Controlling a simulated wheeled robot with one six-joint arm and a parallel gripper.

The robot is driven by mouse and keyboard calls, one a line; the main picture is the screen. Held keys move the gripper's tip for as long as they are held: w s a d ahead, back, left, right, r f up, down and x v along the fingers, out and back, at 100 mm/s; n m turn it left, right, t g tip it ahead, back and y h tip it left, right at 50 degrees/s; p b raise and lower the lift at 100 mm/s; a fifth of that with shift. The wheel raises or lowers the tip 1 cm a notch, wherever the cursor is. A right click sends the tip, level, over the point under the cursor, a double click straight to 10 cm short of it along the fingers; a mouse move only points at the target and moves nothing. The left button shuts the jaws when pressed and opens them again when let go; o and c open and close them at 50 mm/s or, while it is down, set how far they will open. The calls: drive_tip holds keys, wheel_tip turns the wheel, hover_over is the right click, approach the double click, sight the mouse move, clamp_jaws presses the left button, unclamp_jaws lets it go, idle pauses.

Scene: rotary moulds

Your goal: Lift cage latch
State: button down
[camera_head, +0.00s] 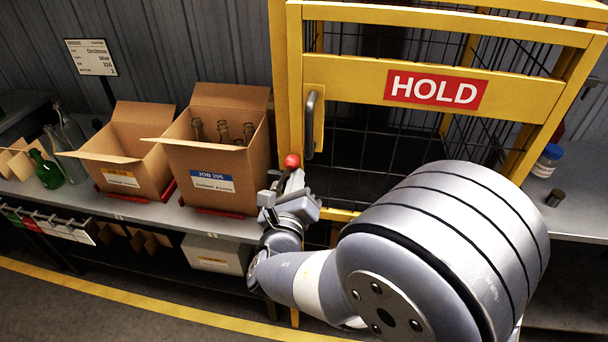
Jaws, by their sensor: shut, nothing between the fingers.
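A yellow-framed cage (420,75) with dark wire mesh fills the upper right and bears a red HOLD sign (435,90). A dark upright handle (311,125) is fixed on its yellow left post. The rest of the latch is hidden behind my gripper.
Left of the cage, a cardboard box (217,160) with dark bottles and a second box (125,165) stand on a grey bench (70,193). Green and clear bottles (47,170) are further left. A white-blue jar (547,160) and small dark cylinder (555,198) stand at right.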

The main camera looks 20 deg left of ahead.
drive_tip(key=a+n+p, duration=0.1)
drive_tip(key=a+r+n+p, duration=0.1)
drive_tip(key=n, duration=0.1)
drive_tip(key=shift+s+r, duration=0.25)
drive_tip(key=shift+r, duration=0.05)
drive_tip(key=shift+s+a+p, duration=0.1)
drive_tip(key=shift+a+p, duration=0.4)
drive_tip(key=shift+a, duration=0.15)
